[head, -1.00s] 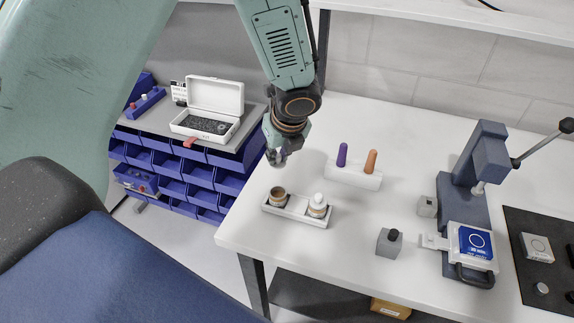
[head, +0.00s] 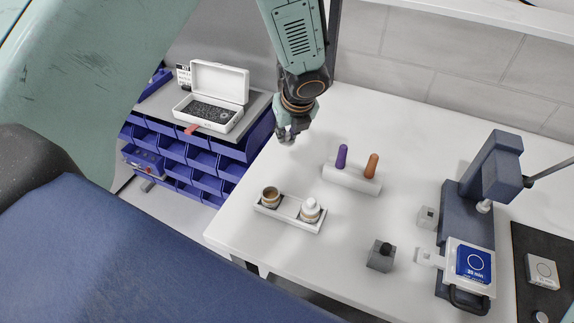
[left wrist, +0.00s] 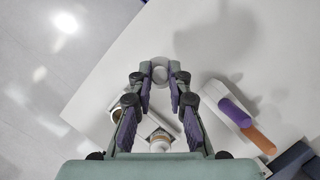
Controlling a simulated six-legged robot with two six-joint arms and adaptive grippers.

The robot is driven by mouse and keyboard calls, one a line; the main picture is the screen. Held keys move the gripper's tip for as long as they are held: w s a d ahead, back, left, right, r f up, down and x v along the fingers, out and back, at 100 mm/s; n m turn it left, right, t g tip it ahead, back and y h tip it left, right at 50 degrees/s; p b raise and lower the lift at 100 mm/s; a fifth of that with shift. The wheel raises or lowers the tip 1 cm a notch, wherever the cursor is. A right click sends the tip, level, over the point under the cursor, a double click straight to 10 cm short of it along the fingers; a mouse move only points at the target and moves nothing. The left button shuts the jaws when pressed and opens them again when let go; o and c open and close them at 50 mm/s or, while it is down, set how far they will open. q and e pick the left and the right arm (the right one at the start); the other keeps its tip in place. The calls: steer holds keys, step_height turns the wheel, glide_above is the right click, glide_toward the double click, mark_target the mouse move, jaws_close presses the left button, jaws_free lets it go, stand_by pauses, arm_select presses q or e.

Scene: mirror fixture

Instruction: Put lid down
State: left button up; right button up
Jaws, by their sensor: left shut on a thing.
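My left gripper (head: 290,135) hangs above the white table, behind the small white tray (head: 290,225). In the left wrist view its fingertips (left wrist: 160,76) are shut on a small round pale lid (left wrist: 160,72). In the head view the fingers mostly hide the lid. An open tan jar (head: 270,194) stands in the tray's left place. A jar with a white domed top (head: 310,210) stands in the right place. My right gripper is not in view.
A white block (head: 352,181) holds a purple handle (head: 342,155) and an orange handle (head: 372,166). A grey block with a black knob (head: 382,256) and a dark blue press (head: 470,220) stand to the right. The tabletop between tray and block is clear.

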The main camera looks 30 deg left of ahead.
mark_target(289, 143)
arm_select(q)
steer(key=shift+w+f, duration=0.1)
steer(key=shift+f, duration=0.25)
step_height(289, 143, down, 5)
steer(key=shift+r+b, duration=0.2)
steer(key=shift+b, duration=0.6)
steer(key=shift+d+f, duration=0.15)
steer(key=shift+f, duration=0.5)
steer(key=f+b, duration=0.1)
steer(key=f, duration=0.2)
steer(key=shift+a, duration=0.2)
steer(key=shift+f, duration=0.25)
steer(key=shift+w, duration=0.1)
steer(key=shift+d, duration=0.1)
